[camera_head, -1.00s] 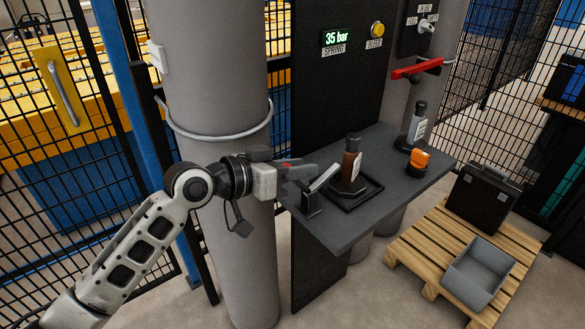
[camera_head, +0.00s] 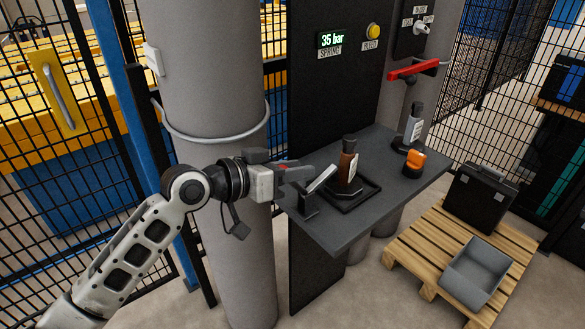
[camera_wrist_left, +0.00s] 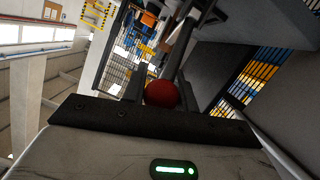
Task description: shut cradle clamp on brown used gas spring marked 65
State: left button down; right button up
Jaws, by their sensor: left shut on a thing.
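The brown gas spring (camera_head: 347,163) stands upright in a dark cradle on the grey shelf, with a pale label too small to read. The cradle clamp, with a pale flat arm (camera_head: 322,179) and a dark base (camera_head: 309,206), is at its left. The clamp arm slants up toward the spring; I cannot tell whether they touch. My left gripper (camera_head: 298,179) is at the clamp's left side, shut on the clamp's red ball knob (camera_wrist_left: 162,93), which shows between the fingers in the left wrist view. The knob is mostly hidden in the head view. My right gripper is out of view.
A dark spring with a white label (camera_head: 413,126) and an orange lamp (camera_head: 414,161) stand on the shelf's right side. A red handle (camera_head: 413,70) juts above. A grey column (camera_head: 215,70) rises behind my left arm. A pallet (camera_head: 425,263) holds a black case and grey bin.

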pick_arm(q)
jog(key=shift+s+d+f, duration=0.1)
jog(key=shift+f, duration=0.4)
jog(key=c, duration=1.3)
grip_release()
jog(key=shift+o, duration=1)
jog(key=shift+r, duration=0.25)
jog(key=b+v, duration=0.3)
jog(key=v, duration=1.2)
jog(key=shift+a, duration=0.3)
